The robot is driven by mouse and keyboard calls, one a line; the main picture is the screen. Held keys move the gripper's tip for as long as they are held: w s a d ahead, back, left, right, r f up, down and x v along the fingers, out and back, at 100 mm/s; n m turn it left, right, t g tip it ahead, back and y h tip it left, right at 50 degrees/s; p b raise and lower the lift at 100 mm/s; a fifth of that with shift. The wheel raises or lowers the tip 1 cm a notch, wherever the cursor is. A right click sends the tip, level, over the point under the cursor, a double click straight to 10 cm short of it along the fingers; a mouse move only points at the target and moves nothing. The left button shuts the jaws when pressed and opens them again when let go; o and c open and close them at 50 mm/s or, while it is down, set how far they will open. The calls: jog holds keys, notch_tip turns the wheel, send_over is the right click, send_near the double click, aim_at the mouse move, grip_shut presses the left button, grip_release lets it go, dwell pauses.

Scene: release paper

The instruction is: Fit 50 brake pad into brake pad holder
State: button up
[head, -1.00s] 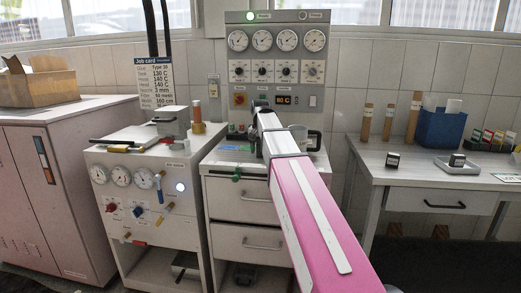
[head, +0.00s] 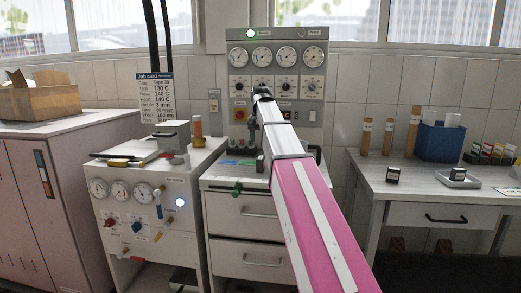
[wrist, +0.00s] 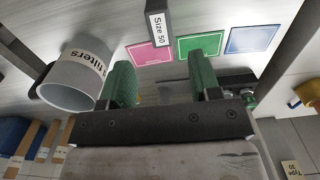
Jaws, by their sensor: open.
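My gripper (wrist: 162,82) shows in the wrist view with two green fingers spread apart and nothing between them. A dark block with a white "Size 50" label (wrist: 158,28) lies beyond the fingertips, near the top of the wrist view and apart from them. I cannot tell whether it is the pad or part of the holder. In the head view my arm reaches over the middle bench and the fingers cannot be made out. Two small dark labelled blocks stand on the right bench, one directly on it (head: 393,175) and one on a light base (head: 458,173); their labels are too small to read.
A grey cup labelled "filters" (wrist: 73,80) is left of the fingers in the wrist view. Pink (wrist: 151,51), green (wrist: 199,46) and blue (wrist: 252,40) cards lie flat beyond them. A gauge panel (head: 290,75) rises behind the middle bench. A blue bin (head: 440,141) stands at right.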

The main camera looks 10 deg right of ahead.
aim_at(261, 157)
jog(key=shift+o, duration=0.9)
jog(key=shift+r, duration=0.4)
jog(key=o, duration=0.4)
jog(key=shift+r, duration=0.15)
jog(key=s+d+r+m+t+y, duration=0.15)
jog(key=d+m+y, duration=0.25)
jog(key=m, duration=1.4)
jog(key=shift+x, duration=5.65)
